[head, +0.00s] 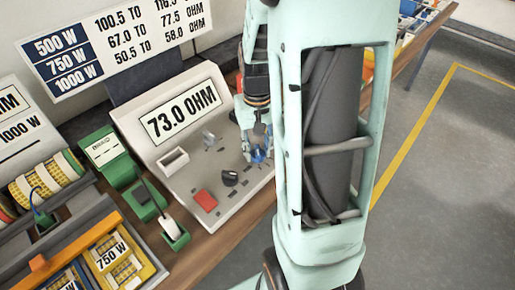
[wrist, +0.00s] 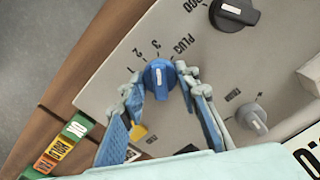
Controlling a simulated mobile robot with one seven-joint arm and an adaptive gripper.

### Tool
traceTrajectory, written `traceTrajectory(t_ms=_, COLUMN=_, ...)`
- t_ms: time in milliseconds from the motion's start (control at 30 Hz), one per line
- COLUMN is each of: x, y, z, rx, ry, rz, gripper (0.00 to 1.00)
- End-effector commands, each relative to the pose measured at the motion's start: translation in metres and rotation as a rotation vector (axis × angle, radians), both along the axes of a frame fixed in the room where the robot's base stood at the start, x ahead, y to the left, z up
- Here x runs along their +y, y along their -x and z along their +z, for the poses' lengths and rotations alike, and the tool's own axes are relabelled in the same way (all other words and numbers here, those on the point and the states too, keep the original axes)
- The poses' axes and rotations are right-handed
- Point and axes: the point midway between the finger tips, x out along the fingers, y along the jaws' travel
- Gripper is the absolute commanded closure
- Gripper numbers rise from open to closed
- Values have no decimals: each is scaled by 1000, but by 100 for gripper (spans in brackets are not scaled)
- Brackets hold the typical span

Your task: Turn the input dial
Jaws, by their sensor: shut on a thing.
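The blue input dial (wrist: 158,77) is on the grey panel (wrist: 95,88) in the wrist view, with the marks 1, 2, 3 and PLUG printed around it. A white mark shows on its face, near the 3. My gripper (wrist: 163,84) has its two blue-padded fingers on either side of the dial and is shut on it. In the head view, my gripper (head: 257,143) is at the right side of the sloped console (head: 225,88). The dial (head: 259,156) shows there beside the fingers, partly covered. The console's display (head: 181,111) reads 73.0 OHM.
A black knob (wrist: 234,12) and a grey knob (wrist: 251,114) are near the dial. The console also bears a red button (head: 205,200) and another black knob (head: 230,178). A green box (head: 107,152) and a tray of yellow resistors (head: 112,255) stand to the left.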

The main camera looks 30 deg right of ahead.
Motion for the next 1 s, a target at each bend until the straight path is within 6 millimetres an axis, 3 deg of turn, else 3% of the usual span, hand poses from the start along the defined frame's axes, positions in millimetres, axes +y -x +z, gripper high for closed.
traceTrajectory(t_ms=267, x=0, y=-1, z=1, rx=-2, ry=0, rz=0, gripper=95)
traceTrajectory(t_ms=300, x=0, y=-1, z=1, rx=-2, ry=0, rz=0, gripper=70)
traceTrajectory(t_ms=467, x=0, y=-1, z=0, rx=-2, ry=0, rz=1, gripper=53)
traceTrajectory(t_ms=767, x=0, y=-1, z=2, rx=-2, ry=0, rz=1, gripper=53)
traceTrajectory(t_ms=1000, x=0, y=-2, z=36, rx=-8, ry=1, rz=2, gripper=53)
